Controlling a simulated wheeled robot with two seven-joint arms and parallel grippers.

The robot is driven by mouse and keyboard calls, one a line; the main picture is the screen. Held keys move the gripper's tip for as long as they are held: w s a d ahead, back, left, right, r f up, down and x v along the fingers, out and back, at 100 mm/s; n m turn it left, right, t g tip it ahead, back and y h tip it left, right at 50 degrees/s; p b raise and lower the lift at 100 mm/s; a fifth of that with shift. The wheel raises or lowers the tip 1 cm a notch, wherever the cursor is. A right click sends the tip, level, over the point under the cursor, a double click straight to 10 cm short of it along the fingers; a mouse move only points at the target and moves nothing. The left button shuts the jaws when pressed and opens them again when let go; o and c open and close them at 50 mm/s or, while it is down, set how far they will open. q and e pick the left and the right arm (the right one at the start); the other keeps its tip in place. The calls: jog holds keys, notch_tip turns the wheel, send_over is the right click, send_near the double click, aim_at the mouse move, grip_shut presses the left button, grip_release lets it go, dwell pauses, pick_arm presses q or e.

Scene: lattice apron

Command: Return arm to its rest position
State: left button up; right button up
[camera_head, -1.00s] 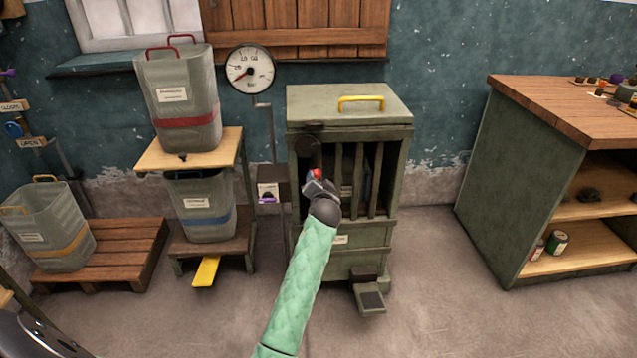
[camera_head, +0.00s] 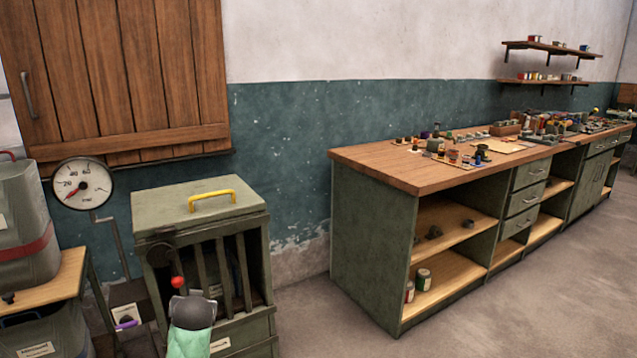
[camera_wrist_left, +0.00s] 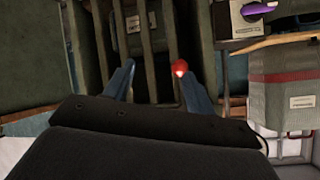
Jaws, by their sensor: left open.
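My left arm, in a pale green sleeve, comes up from the bottom of the head view. Its dark left gripper (camera_head: 184,298) is in front of the green slatted cabinet (camera_head: 205,203), just below a red knob (camera_head: 178,282). In the left wrist view the two blue-grey fingers (camera_wrist_left: 155,78) are spread, with nothing held between them. The red knob (camera_wrist_left: 180,68) shows at the tip of the right-hand finger; I cannot tell whether they touch. The cabinet's slats lie beyond the fingers. My right gripper is not in view.
A pressure gauge (camera_head: 83,184) on a pipe stands left of the cabinet. Grey bins (camera_head: 22,225) are at the left edge. A long workbench (camera_head: 375,178) with small parts on top is at the right. Open floor (camera_head: 330,315) lies between cabinet and workbench.

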pick_arm(q)
jog(key=s+d+f+m+g+h+p, duration=0.1)
jog(key=s+d+h+p, duration=0.1)
jog(key=s+d, duration=0.55)
jog(key=s+d+f+m+g+h+p, duration=0.15)
jog(key=s+d, duration=0.25)
jog(key=s, duration=0.7)
jog(key=s+d+f+g+h+p, duration=0.1)
jog(key=s+d+g+h+p, duration=0.15)
jog(key=s+d, duration=0.5)
jog(key=s+f+g+p, duration=0.1)
jog(key=s+f+p, duration=0.1)
jog(key=s, duration=0.9)
jog(key=s+d+f+g+p, duration=0.1)
jog(key=s+f+g+p, duration=0.1)
jog(key=s, duration=0.9)
notch_tip(320, 180, down, 2)
jog(key=shift+f+m+h+p, duration=0.15)
jog(key=shift+m+h+p, duration=0.25)
jog(key=shift+p, duration=0.1)
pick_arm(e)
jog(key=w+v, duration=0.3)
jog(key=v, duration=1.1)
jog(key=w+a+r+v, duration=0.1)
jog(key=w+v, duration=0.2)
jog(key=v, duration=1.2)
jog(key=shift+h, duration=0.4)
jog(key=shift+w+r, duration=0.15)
